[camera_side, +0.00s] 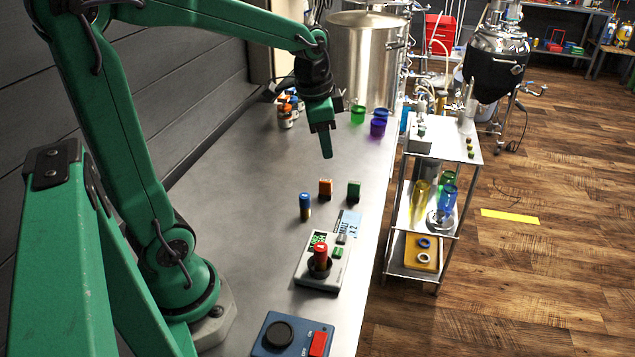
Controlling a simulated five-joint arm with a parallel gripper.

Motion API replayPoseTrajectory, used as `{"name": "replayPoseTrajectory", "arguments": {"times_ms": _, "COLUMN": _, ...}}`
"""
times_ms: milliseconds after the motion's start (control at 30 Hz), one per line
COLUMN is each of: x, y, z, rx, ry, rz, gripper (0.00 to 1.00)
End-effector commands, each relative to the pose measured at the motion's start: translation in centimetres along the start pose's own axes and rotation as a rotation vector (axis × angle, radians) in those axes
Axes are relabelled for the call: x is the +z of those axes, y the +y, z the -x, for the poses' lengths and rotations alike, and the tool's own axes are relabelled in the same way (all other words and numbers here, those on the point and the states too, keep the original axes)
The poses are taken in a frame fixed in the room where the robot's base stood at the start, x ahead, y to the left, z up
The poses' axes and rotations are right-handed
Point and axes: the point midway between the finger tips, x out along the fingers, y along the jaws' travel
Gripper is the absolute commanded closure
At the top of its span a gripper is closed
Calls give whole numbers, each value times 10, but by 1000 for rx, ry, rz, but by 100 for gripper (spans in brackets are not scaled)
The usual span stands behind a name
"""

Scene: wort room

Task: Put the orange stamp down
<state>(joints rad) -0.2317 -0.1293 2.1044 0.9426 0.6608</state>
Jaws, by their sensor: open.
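The orange stamp (325,188) is a small orange block standing upright on the grey workbench (240,215), in the middle of the side view. My gripper (326,152) points down above and behind it in the picture, with a clear gap between them. It is open, and nothing shows in its jaws; its two fingers overlap from this side. A green stamp (354,190) stands just right of the orange one. A blue stamp (305,207) stands nearer, to the left.
A light device (312,276) with a red-topped piece (320,258) stands nearer, beside a blue card (348,222). A blue box with a red button (318,342) is at the front. Green (358,114) and purple (378,127) cups stand farther back. Bare bench lies left of the stamps.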

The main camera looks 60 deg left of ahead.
Motion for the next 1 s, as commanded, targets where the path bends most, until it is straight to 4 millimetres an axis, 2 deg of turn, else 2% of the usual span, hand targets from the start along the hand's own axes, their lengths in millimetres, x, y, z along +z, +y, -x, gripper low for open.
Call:
{"name": "replayPoseTrajectory", "arguments": {"times_ms": 100, "x": 8, "y": 23, "z": 17, "rx": -19, "ry": 45, "rz": 64, "gripper": 58}}
{"name": "replayPoseTrajectory", "arguments": {"times_ms": 300, "x": 24, "y": 57, "z": 36, "rx": -34, "ry": 117, "rz": 182, "gripper": 58}}
{"name": "replayPoseTrajectory", "arguments": {"times_ms": 600, "x": 54, "y": 101, "z": 50, "rx": -27, "ry": 229, "rz": 351, "gripper": 58}}
{"name": "replayPoseTrajectory", "arguments": {"times_ms": 800, "x": 66, "y": 116, "z": 51, "rx": -14, "ry": 271, "rz": 421, "gripper": 58}}
{"name": "replayPoseTrajectory", "arguments": {"times_ms": 1000, "x": 69, "y": 119, "z": 51, "rx": -9, "ry": 281, "rz": 440, "gripper": 58}}
